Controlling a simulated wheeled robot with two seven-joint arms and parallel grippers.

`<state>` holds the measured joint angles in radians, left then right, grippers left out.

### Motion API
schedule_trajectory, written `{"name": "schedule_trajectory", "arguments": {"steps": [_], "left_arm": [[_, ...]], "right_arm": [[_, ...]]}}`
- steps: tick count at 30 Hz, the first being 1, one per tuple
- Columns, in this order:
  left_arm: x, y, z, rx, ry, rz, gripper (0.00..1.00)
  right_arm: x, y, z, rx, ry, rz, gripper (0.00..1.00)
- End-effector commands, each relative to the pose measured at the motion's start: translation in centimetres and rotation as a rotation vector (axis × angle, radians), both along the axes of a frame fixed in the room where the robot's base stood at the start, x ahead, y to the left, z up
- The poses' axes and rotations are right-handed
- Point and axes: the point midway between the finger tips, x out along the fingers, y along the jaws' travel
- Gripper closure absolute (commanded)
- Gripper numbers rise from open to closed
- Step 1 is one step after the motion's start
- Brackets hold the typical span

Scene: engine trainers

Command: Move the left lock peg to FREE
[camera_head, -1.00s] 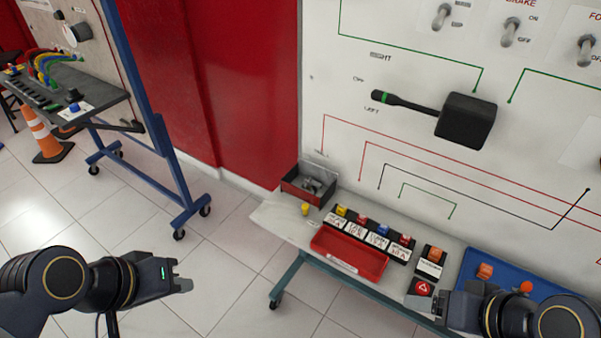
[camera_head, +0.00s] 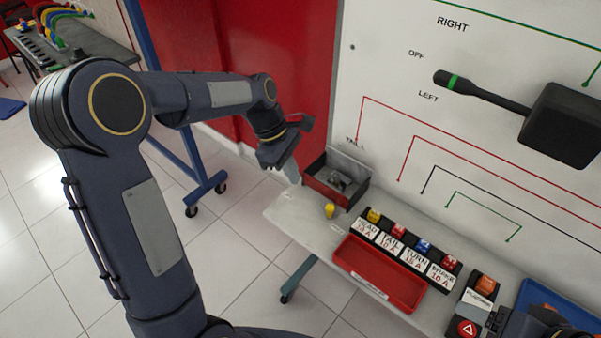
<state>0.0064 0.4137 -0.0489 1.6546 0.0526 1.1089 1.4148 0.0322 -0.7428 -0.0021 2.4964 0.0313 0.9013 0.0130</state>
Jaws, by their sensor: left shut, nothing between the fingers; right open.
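I cannot make out a lock peg or a FREE label in this view. My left arm reaches up across the left side, and its gripper (camera_head: 292,172) is shut and empty. It hangs just left of a small dark bin with a red front, above the left end of the bench. My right gripper (camera_head: 500,321) is partly in view at the bottom right edge, open, beside the square orange-button and red-button blocks. Its fingers are mostly cut off or hidden.
A white wall board carries a black stalk lever (camera_head: 480,91) marked RIGHT, OFF, LEFT. The bench (camera_head: 290,213) holds the bin (camera_head: 325,190), a yellow piece (camera_head: 329,210), a row of labelled fuses (camera_head: 410,247), a red tray (camera_head: 352,257) and a blue tray (camera_head: 575,302).

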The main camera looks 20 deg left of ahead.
Motion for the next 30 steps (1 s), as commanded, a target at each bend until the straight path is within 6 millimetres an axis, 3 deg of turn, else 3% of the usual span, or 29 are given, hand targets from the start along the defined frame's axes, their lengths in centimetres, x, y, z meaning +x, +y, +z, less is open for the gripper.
{"name": "schedule_trajectory", "arguments": {"steps": [10, 18, 30], "left_arm": [[-0.4, -2.8, -7.2, 0.000, 0.004, -0.005, 1.00], [-0.6, -6.2, -6.8, 0.000, -0.001, -0.004, 1.00], [-0.6, -6.7, -6.8, 0.000, -0.001, -0.003, 1.00]], "right_arm": [[0.0, 0.0, -1.2, 0.000, 0.000, 0.000, 0.32], [0.0, 0.0, -1.0, 0.000, 0.000, 0.000, 0.32], [0.0, 0.0, -1.0, 0.000, 0.000, 0.000, 0.32]]}}
